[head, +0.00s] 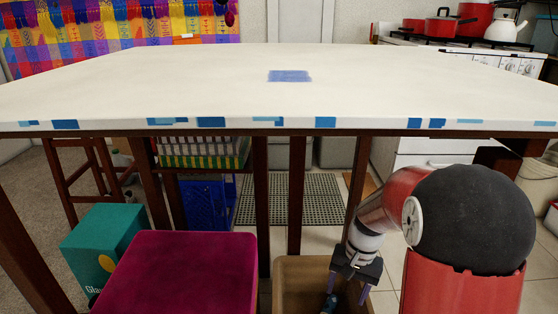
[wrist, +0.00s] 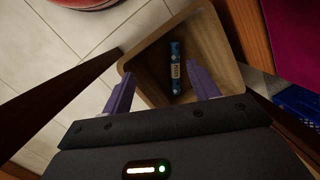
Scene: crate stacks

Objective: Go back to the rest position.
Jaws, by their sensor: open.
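My gripper (head: 348,287) hangs low at the front right in the head view, over a brown open bin (head: 290,270) beneath the table's front edge. In the wrist view, the two purple fingers of my gripper (wrist: 163,92) are spread apart with nothing between them. Ahead of them, a blue tube-shaped item with a pale label (wrist: 175,70) lies inside the wooden bin (wrist: 130,62). The item is apart from the fingers. In the head view, a small part of the blue item (head: 330,302) shows below the fingers.
A white-topped table (head: 180,85) spans the head view, with a blue patch (head: 289,76) on it. Dark table legs (head: 298,190) stand close to the bin. Tiled floor shows at right.

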